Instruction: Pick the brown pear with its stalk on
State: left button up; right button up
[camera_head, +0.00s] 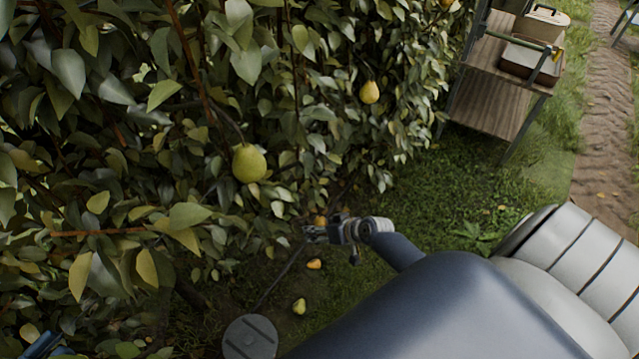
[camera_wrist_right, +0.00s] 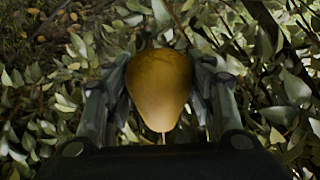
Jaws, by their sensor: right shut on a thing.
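The brown pear (camera_wrist_right: 160,80) sits between the two fingers of my right gripper (camera_wrist_right: 163,100) in the right wrist view. The fingers press on it from both sides, so the gripper is shut on it. A thin pale stalk (camera_wrist_right: 163,138) shows on its narrow end, toward the wrist. I cannot tell whether the stalk still joins a branch. In the head view my right gripper (camera_head: 314,233) is at the lower edge of the foliage, with a small orange-brown part of the pear (camera_head: 320,221) showing above it.
Yellow-green pears hang in the hedge, one nearer (camera_head: 249,163) and one farther (camera_head: 369,92). Fallen fruit (camera_head: 299,306) lies on the ground. A wooden stand (camera_head: 497,100) holds a tray (camera_head: 530,62) at the back right. A grey disc (camera_head: 250,338) is at the bottom. Grass beyond my arm is open.

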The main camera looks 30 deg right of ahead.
jog(key=s+a+t+b, duration=0.1)
jog(key=b, duration=0.1)
jog(key=s+a+n+t+h+b, duration=0.1)
jog(key=s+t+b, duration=0.1)
jog(key=s+a+n+t+h+b, duration=0.1)
jog(key=t+b, duration=0.1)
jog(key=b, duration=0.1)
jog(key=shift+s, duration=0.35)
